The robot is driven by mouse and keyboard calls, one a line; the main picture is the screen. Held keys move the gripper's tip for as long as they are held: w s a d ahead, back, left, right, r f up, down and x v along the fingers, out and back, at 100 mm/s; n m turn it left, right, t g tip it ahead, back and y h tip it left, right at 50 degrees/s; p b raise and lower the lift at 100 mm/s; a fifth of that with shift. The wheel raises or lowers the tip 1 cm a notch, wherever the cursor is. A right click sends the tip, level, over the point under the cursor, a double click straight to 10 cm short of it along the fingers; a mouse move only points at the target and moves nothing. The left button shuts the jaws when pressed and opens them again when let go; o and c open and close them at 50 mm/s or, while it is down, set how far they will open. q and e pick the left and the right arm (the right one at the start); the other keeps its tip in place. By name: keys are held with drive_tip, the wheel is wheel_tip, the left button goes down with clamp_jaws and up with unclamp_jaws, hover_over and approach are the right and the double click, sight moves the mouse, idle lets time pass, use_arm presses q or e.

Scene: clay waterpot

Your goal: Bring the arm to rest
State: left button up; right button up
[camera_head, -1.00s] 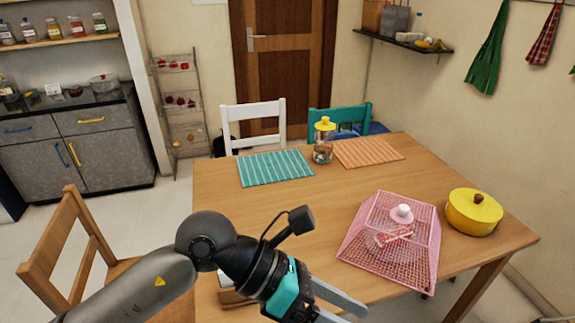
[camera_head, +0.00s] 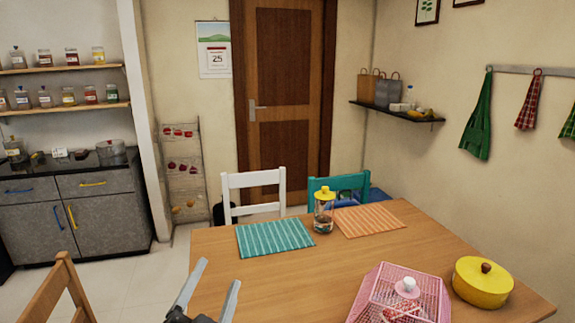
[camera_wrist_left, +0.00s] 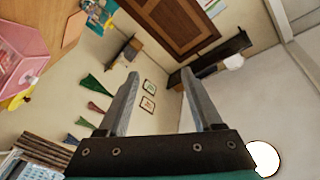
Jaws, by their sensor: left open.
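My left gripper (camera_head: 208,290) rises from the bottom edge of the head view, at the near left of the table. Its two grey fingers point up and stand apart with nothing between them. The left wrist view also shows the open gripper (camera_wrist_left: 160,100), with the room tilted behind it. The rest of my left arm is out of the head view. My right gripper is not in view.
The wooden table (camera_head: 290,275) holds a pink mesh food cover (camera_head: 440,290), a yellow pot (camera_head: 482,284), a glass jar with yellow lid (camera_head: 323,215), a teal mat (camera_head: 275,238) and an orange mat (camera_head: 368,221). A wooden chair (camera_head: 62,295) stands at left.

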use_arm(q)
drive_tip(key=s+a+f+n+g+y, duration=0.1)
drive_tip(key=s+a+f+n+g, duration=0.1)
drive_tip(key=f, duration=0.3)
drive_tip(key=s+a+f+n+g+y, duration=0.1)
drive_tip(key=s+a+f+n+g, duration=0.15)
drive_tip(key=f, duration=0.25)
drive_tip(key=s+f+n+g, duration=0.3)
drive_tip(key=s+f+g, duration=0.9)
drive_tip(key=s, duration=0.5)
wheel_tip(320, 180, down, 24)
drive_tip(key=s, duration=0.2)
drive_tip(key=s+a+f+b, duration=0.1)
drive_tip(key=s+a+f, duration=0.2)
drive_tip(key=s+f, duration=1.1)
drive_tip(key=shift+s+f+m+g, duration=0.15)
drive_tip(key=shift+s+m+g, duration=0.3)
drive_tip(key=shift+s, duration=0.05)
